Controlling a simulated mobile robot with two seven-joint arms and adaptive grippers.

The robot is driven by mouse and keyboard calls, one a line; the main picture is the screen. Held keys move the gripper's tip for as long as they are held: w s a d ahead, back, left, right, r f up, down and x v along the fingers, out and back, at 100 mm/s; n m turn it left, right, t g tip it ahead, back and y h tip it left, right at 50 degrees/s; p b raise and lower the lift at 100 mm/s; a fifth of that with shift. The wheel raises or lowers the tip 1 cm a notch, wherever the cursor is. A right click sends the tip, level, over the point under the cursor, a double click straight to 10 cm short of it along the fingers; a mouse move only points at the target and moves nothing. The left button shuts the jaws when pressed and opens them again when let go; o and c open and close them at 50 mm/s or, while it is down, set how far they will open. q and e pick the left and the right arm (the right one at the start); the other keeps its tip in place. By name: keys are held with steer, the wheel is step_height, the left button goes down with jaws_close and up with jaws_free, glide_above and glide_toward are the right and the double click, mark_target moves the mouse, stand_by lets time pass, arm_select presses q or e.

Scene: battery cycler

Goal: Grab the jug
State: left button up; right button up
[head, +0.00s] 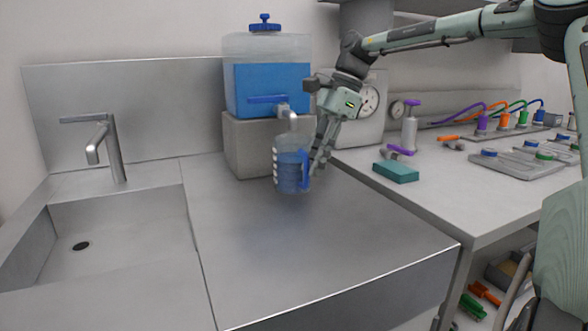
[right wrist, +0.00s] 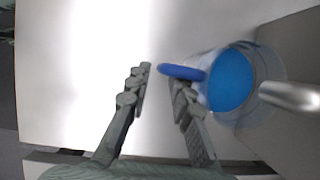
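The jug (head: 290,172) is a clear vessel with a blue handle and blue liquid inside. It is upright below the spout of the blue tank, in front of the grey block. In the right wrist view the jug (right wrist: 232,82) is seen from above, its handle (right wrist: 181,72) pointing left. My right gripper (head: 318,163) is at the handle side of the jug. In the right wrist view its fingers (right wrist: 160,78) are apart with nothing gripped. The right-hand finger is close beside the handle and jug wall; I cannot tell if it touches. My left gripper is out of view.
The water tank (head: 270,85) with its tap (head: 283,107) stands on a grey block (head: 245,150) just behind the jug. A sink (head: 120,235) is at left. The steel counter (head: 300,245) in front is clear.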

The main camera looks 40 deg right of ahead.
mark_target(306, 179)
steer(key=x, duration=0.4)
steer(key=shift+w+a+f, duration=0.1)
steer(key=shift+w+f, duration=0.05)
steer(key=shift+f, duration=0.1)
steer(key=shift+c, duration=0.4)
jaws_close()
steer(key=shift+r, duration=0.1)
